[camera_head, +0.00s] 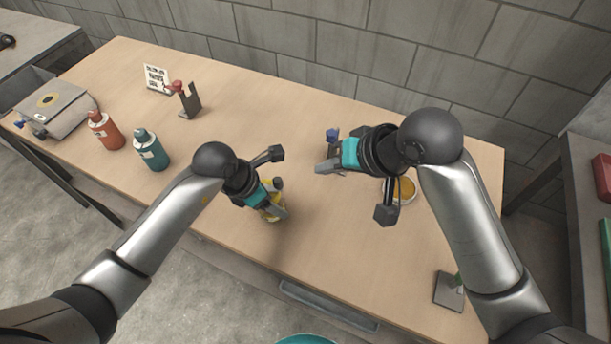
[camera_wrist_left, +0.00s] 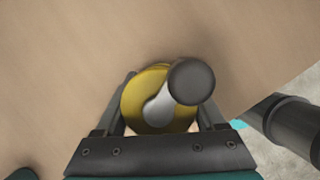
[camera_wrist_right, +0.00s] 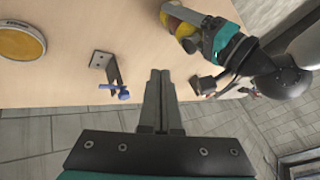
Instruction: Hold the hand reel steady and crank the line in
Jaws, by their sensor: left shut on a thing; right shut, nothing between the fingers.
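The hand reel (camera_head: 270,212) is yellow and sits in my left gripper (camera_head: 268,200) above the front part of the table. In the left wrist view the reel (camera_wrist_left: 140,102) is a yellow disc between the two fingers, with a grey crank arm (camera_wrist_left: 158,107) and a dark round knob (camera_wrist_left: 191,81). The reel (camera_wrist_right: 178,20) also shows at the top of the right wrist view. My right gripper (camera_wrist_right: 160,90) is shut and empty, apart from the reel, and to its right in the head view. I cannot make out any line.
A metal bracket with a blue knob (camera_head: 332,135) stands behind my right gripper. A round yellow-orange dish (camera_head: 404,189) lies under the right wrist. An orange bottle (camera_head: 105,132), a teal bottle (camera_head: 150,150) and a red-knobbed bracket (camera_head: 188,100) stand left. The table centre is clear.

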